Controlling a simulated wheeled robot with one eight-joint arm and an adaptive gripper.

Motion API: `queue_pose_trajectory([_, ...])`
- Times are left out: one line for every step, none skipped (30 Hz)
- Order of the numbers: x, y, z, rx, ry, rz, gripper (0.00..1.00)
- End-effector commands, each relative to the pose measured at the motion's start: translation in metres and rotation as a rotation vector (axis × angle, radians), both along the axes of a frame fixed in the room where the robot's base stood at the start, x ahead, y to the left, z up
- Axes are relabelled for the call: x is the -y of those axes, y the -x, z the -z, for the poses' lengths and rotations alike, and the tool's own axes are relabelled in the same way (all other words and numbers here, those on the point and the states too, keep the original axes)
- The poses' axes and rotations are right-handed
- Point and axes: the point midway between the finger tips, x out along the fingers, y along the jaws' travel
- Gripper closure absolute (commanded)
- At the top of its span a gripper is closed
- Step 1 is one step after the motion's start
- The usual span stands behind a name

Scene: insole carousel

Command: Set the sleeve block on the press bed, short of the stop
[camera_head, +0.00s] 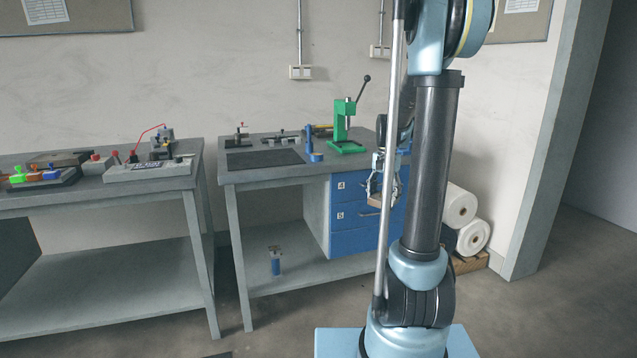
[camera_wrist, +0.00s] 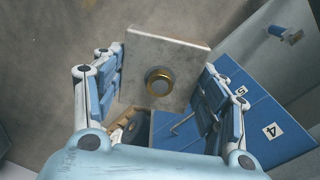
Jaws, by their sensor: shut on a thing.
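The sleeve block (camera_wrist: 138,58) is a pale grey plate with a brass ring around a dark bore, seen in the wrist view. My gripper (camera_wrist: 160,78) is shut on it, with one blue-padded finger at each side. In the head view my gripper (camera_head: 379,178) hangs in front of the bench's right end, partly hidden by my arm; the block is hard to make out there. The green press (camera_head: 347,122) stands on the right bench with its lever raised, and its green base (camera_head: 348,147) looks bare. I cannot make out the stop.
The right bench (camera_head: 275,178) also bears a dark mat (camera_head: 265,158), a blue post (camera_head: 311,145) and small fixtures. Blue drawers (camera_head: 350,242) sit below. The left bench (camera_head: 140,190) holds other fixtures.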

Motion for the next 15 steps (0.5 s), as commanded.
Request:
queue_pose_trajectory([-0.001,-0.007,0.008,0.000,0.000,-0.027,1.00])
queue_pose_trajectory([-0.002,-0.011,0.013,0.000,0.000,-0.045,1.00])
queue_pose_trajectory([-0.003,-0.015,0.019,0.000,0.000,-0.066,1.00])
queue_pose_trajectory([-0.004,-0.019,0.024,0.000,0.000,-0.084,1.00])
queue_pose_trajectory([-0.004,-0.022,0.029,0.000,0.000,-0.100,1.00])
queue_pose_trajectory([-0.005,-0.027,0.036,0.000,0.000,-0.123,1.00])
queue_pose_trajectory([-0.006,-0.029,0.041,0.000,0.000,-0.140,1.00])
queue_pose_trajectory([-0.007,-0.033,0.046,0.000,0.000,-0.157,1.00])
queue_pose_trajectory([-0.008,-0.037,0.052,0.000,0.000,-0.180,1.00])
queue_pose_trajectory([-0.009,-0.039,0.057,0.000,0.000,-0.197,1.00])
queue_pose_trajectory([-0.010,-0.043,0.063,0.000,0.000,-0.214,1.00])
queue_pose_trajectory([-0.011,-0.046,0.070,0.000,0.000,-0.237,1.00])
queue_pose_trajectory([-0.012,-0.049,0.075,0.000,0.000,-0.254,1.00])
queue_pose_trajectory([-0.013,-0.051,0.080,0.000,0.000,-0.271,1.00])
queue_pose_trajectory([-0.015,-0.055,0.087,0.000,0.000,-0.294,1.00])
